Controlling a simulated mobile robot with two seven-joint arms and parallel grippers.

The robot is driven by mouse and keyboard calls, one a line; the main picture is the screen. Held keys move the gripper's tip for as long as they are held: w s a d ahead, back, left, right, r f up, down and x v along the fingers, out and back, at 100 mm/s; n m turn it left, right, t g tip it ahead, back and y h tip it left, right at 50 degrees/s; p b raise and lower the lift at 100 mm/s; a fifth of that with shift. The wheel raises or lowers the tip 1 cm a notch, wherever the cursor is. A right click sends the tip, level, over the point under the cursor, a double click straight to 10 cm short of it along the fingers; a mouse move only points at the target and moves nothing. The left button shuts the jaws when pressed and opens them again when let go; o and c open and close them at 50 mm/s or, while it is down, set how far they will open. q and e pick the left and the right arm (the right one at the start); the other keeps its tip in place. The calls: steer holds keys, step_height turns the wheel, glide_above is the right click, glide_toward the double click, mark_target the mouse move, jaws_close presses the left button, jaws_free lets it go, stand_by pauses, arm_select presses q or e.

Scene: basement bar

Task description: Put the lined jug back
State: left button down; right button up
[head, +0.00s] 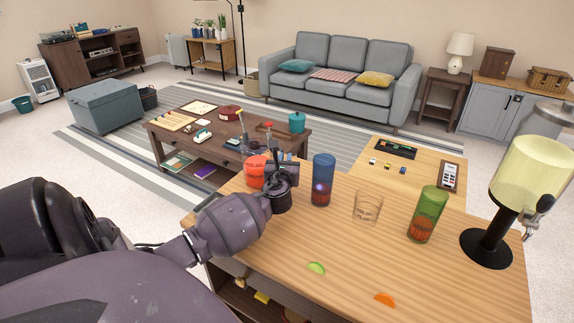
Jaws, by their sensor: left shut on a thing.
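My left gripper (276,162) reaches over the left part of the wooden bar counter (320,236), pointing away from me. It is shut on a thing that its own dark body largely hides. A red-orange vessel (256,172) shows just left of and behind the gripper and seems to be what it holds; I cannot make out a handle or lines on it. I cannot tell whether its base touches the counter. A blue glass (322,181) stands close to the right of the gripper. My right gripper is not in view.
A clear tumbler (367,207), a green glass (427,214) and a yellow drink dispenser (531,172) stand on the counter. A lime slice (316,268) and an orange slice (385,299) lie near its front. The counter's middle front is mostly free. A cluttered coffee table (225,153) stands beyond.

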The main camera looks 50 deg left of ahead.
arm_select(q)
steer(key=shift+f, duration=0.2)
steer(key=shift+r, duration=0.1)
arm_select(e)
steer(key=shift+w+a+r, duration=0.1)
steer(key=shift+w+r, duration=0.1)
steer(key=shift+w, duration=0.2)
arm_select(q)
steer(key=c, duration=1.1)
jaws_free()
steer(key=shift+f, duration=0.25)
steer(key=shift+c, duration=0.2)
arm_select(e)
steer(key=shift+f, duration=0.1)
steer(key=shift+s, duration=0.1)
